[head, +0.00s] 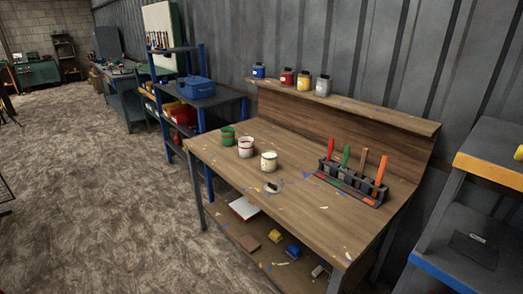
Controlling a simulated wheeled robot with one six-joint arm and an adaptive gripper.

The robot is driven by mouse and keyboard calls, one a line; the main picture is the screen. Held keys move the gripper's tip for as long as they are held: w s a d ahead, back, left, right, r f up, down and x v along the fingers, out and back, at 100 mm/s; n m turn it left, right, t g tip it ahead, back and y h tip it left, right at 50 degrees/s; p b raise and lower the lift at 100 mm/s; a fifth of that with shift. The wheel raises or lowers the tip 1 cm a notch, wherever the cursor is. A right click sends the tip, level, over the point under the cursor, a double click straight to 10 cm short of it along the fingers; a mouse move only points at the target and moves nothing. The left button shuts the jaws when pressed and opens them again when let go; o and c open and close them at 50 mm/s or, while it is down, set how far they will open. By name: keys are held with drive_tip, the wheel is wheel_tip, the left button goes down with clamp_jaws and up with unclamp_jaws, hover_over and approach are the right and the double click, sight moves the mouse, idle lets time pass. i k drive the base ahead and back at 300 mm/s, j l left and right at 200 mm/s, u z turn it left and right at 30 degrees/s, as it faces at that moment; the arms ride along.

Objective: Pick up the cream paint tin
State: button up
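The cream paint tin (268,162) stands upright on the wooden workbench (313,219), the rightmost of three tins in a row. A white tin with a red band (246,147) stands to its left. A green tin (228,136) stands farther left. A small round item with a dark part (271,188) lies on the bench just in front of the cream tin. My gripper does not show in the head view.
A dark rack (350,184) with upright coloured tools stands on the bench's right. Several small bottles (303,82) line the raised back shelf. A blue-framed shelf unit (201,97) stands left of the bench. The floor (90,190) at front left is open.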

sight(269, 162)
drive_tip(key=j+z, duration=0.1)
drive_tip(key=z, duration=0.2)
drive_tip(key=i+j+z, duration=0.1)
drive_tip(key=z, duration=0.2)
drive_tip(key=i+j+z, duration=0.2)
drive_tip(key=j, duration=0.4)
drive_tip(key=j+z, duration=0.15)
drive_tip(key=j, duration=0.4)
drive_tip(key=i+j+z, duration=0.2)
drive_tip(key=j, duration=0.4)
drive_tip(key=i+j, duration=0.1)
drive_tip(key=j, duration=0.8)
drive_tip(key=i+j, duration=0.1)
drive_tip(key=j, duration=0.85)
drive_tip(key=i+j, duration=0.65)
